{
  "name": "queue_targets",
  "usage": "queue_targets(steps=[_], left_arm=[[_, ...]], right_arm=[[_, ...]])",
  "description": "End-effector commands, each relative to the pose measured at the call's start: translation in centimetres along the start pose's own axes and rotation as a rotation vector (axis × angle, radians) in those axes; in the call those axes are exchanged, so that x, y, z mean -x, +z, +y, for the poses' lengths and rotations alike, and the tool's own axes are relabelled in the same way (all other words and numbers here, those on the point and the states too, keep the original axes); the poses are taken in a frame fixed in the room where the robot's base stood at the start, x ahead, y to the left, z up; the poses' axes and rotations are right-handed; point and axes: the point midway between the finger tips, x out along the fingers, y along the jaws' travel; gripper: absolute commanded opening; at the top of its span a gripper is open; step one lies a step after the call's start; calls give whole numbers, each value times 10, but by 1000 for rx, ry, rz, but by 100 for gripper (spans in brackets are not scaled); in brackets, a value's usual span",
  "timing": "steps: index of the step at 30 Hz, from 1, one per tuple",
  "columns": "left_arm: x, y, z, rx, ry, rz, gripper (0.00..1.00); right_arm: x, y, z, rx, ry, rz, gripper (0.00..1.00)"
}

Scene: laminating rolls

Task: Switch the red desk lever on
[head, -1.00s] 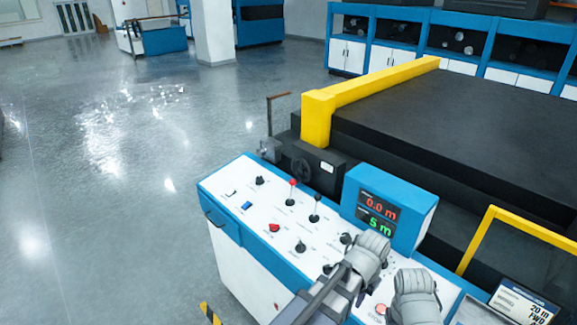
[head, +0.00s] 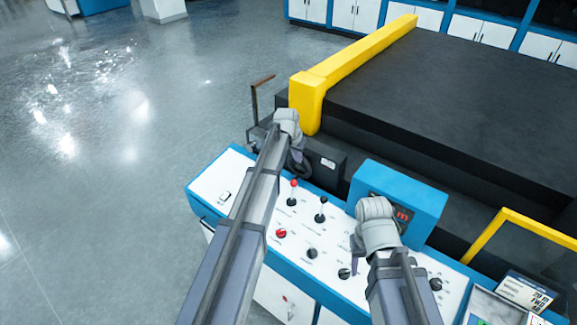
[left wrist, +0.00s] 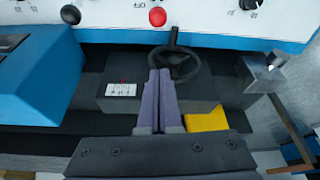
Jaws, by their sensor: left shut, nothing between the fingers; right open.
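The red desk lever (head: 293,190) is a red ball on a thin dark stem. It stands near the back edge of the white control panel (head: 330,240). In the left wrist view its red knob (left wrist: 157,17) shows at the top, apart from my fingers. My left gripper (head: 288,125) is beyond the panel's back edge, past the lever, near the handwheel. Its fingers (left wrist: 161,85) are shut and empty in the left wrist view. My right gripper (head: 358,255) is open over the panel's right part, in front of the display box, its fingers partly hidden.
A black-knobbed lever (head: 321,209) stands just right of the red one. A red knob (head: 281,233) and several black knobs sit nearby. The blue display box (head: 410,200) rises at the panel's back. A handwheel (left wrist: 177,62) and a yellow rail (head: 350,65) lie beyond.

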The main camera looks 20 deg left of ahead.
Motion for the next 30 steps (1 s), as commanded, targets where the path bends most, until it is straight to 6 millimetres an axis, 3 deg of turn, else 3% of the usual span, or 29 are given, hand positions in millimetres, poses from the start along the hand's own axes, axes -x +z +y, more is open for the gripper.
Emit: queue_targets(steps=[17,23,30], left_arm=[[-4,-2,-3,1,-1,4,0],[-21,-2,-3,1,-1,4,0],[-55,-1,-3,1,-1,4,0]], right_arm=[[-4,0,0,-1,0,0,50],[-20,-1,-2,-2,0,1,50],[-51,-4,-5,-4,0,2,50]])
